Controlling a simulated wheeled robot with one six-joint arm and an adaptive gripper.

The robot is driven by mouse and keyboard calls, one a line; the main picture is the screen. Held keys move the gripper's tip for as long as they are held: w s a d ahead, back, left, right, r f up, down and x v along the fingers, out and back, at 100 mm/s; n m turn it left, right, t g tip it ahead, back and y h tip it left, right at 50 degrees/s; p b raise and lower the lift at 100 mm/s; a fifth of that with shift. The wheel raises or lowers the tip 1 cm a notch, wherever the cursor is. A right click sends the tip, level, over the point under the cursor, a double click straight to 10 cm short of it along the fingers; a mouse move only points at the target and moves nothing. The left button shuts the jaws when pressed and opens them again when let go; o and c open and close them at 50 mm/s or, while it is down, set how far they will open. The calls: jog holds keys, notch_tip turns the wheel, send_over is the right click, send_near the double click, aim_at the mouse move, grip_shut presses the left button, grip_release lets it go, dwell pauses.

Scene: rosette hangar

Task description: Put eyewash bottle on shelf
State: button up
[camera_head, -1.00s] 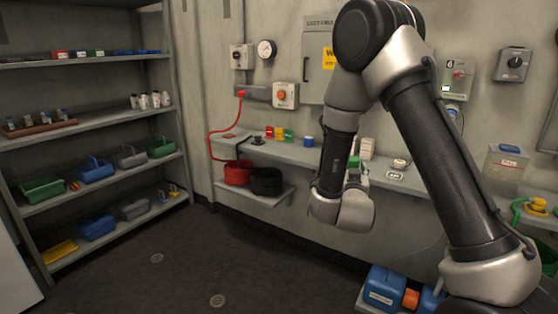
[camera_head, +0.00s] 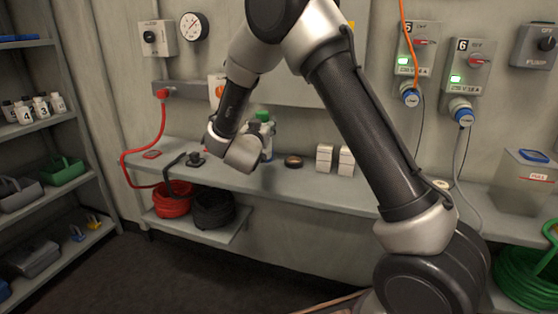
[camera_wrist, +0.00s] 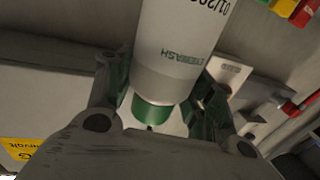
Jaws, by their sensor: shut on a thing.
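My gripper's fingers are hidden there. The wall shelf (camera_head: 320,190) runs behind and below; I cannot tell the gap between it and the bottle. A grey shelving rack (camera_head: 50,122) stands at the left.
White numbered bottles (camera_head: 41,107) and a green tote (camera_head: 63,169) stand on the rack. A dark round item (camera_head: 293,161) and two white boxes (camera_head: 324,157) are on the wall shelf. A clear bin (camera_head: 526,180) is at right.

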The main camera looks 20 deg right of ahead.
notch_tip(320, 180, down, 7)
jog(key=shift+s+f, duration=0.1)
jog(key=shift+f, duration=0.1)
dwell(0.3)
jog(key=shift+f, duration=0.2)
jog(key=o, duration=1.3)
